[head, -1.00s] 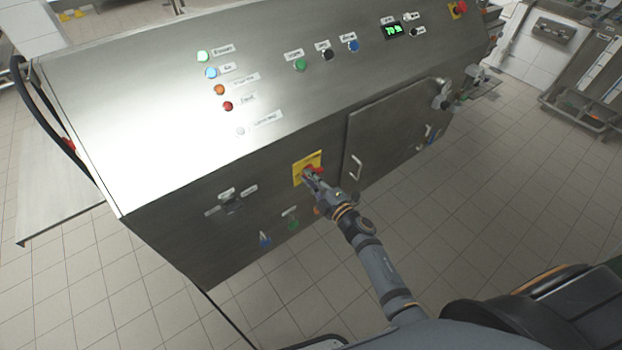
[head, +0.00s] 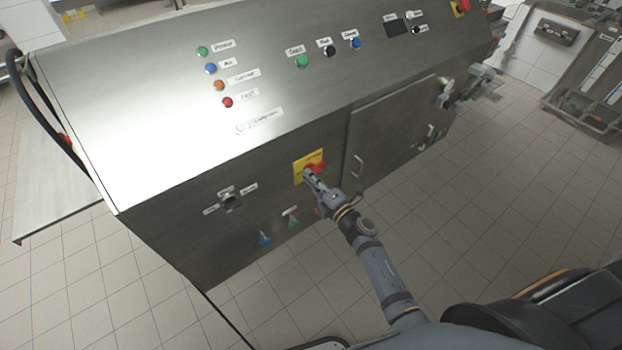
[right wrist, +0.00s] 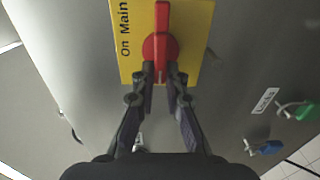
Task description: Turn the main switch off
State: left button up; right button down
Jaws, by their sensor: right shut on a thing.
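The main switch is a red rotary handle (head: 314,168) on a yellow plate (head: 300,167) low on the front of the steel machine. My right gripper (head: 309,173) is at the handle, its arm coming up from the lower right. In the right wrist view, its two fingers (right wrist: 162,76) are closed on the near end of the red handle (right wrist: 162,34). The handle's long axis lies along the line of the "On Main" lettering on the yellow plate (right wrist: 128,50). The gripped end is partly hidden by the fingertips. My left gripper is not in view.
A black selector (head: 232,203) and blue (head: 264,239) and green (head: 293,224) valve handles sit left of my gripper. A cabinet door handle (head: 358,166) is to its right.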

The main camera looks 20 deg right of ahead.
jog(key=shift+f, duration=0.1)
jog(key=c, duration=1.4)
grip_release()
jog(key=v, duration=1.2)
